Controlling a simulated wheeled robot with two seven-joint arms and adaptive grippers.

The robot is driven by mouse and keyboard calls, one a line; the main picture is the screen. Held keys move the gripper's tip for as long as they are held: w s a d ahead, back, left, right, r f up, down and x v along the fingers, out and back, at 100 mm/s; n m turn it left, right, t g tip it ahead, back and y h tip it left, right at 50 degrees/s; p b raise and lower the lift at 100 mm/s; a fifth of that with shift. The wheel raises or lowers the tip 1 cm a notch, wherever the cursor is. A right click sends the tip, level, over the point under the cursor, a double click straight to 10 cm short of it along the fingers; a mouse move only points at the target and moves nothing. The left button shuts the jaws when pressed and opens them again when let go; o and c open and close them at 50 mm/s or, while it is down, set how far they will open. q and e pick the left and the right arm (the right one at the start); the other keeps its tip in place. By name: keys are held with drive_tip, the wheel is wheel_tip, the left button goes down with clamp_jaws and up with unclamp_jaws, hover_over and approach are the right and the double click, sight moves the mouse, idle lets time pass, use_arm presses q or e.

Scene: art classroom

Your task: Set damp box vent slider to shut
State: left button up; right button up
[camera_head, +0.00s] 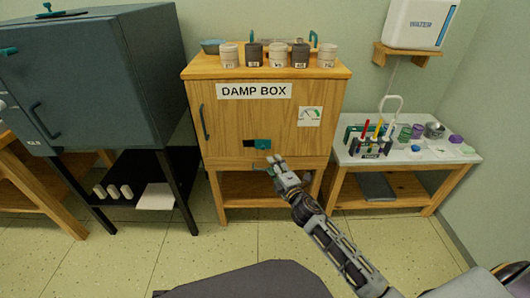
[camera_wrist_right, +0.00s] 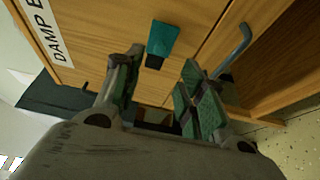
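The wooden damp box (camera_head: 222,125) stands at the back centre with its door closed. Its vent has a teal slider (camera_head: 262,144) at the right of a dark slot (camera_head: 249,143), low on the door. My right gripper (camera_head: 275,161) is just below and to the right of the slider, apart from it. In the right wrist view the slider (camera_wrist_right: 163,40) lies beyond the fingertips, and the right gripper (camera_wrist_right: 160,72) has its fingers spread with nothing between them. My left gripper is not in view.
Several cups (camera_head: 300,54) stand on the box. A dark cabinet (camera_head: 90,70) is at the left, and a low table (camera_head: 455,152) with art supplies is at the right.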

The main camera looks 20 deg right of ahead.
sight(263, 149)
drive_tip(key=shift+w+a+b, duration=0.15)
drive_tip(key=shift+w+b, duration=0.05)
drive_tip(key=shift+w, duration=1.2)
drive_tip(key=shift+w+a+b, duration=0.15)
drive_tip(key=shift+w+b, duration=0.05)
drive_tip(key=shift+w, duration=1.15)
drive_tip(key=shift+w+a, duration=0.1)
drive_tip(key=shift+w, duration=0.8)
drive_tip(key=shift+w+a+b, duration=0.1)
drive_tip(key=shift+w+b, duration=0.25)
drive_tip(key=shift+w, duration=0.85)
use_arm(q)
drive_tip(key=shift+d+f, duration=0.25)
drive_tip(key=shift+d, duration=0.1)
use_arm(e)
drive_tip(key=shift+c, duration=0.5)
